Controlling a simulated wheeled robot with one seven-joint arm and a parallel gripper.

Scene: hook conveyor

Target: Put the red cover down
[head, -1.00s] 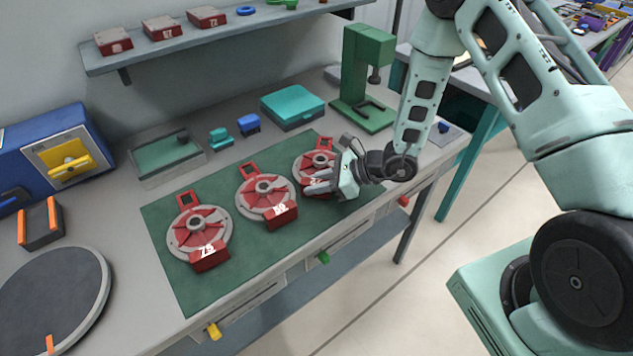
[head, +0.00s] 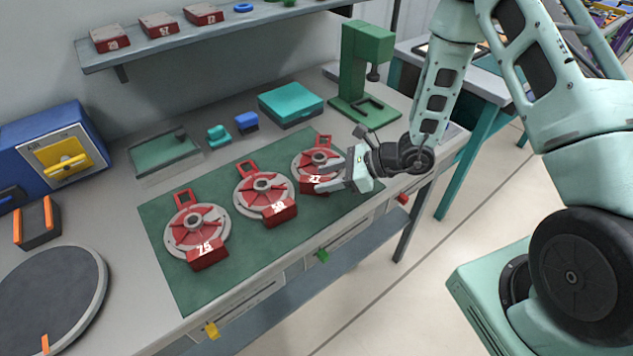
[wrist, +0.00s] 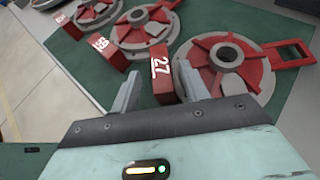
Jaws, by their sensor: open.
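Three grey round discs with red spoked parts, red loop handles and numbered red blocks lie on the green mat (head: 190,283). The red cover marked 27 (head: 312,185) is the rightmost and lies on its disc; it also shows in the wrist view (wrist: 163,78). The red covers marked 59 (head: 279,213) and 75 (head: 206,251) lie to its left in the head view. My gripper (head: 328,177) is open and empty at the right side of the 27 cover. In the wrist view its fingers (wrist: 158,90) stand apart on either side of the 27 block, and I cannot tell whether they touch it.
A green press (head: 365,60) and a teal box (head: 290,103) stand behind the mat. Red numbered blocks (head: 158,24) sit on the shelf above. A blue machine (head: 45,150) and a dark round plate (head: 50,295) are at the left. The mat's front strip is clear.

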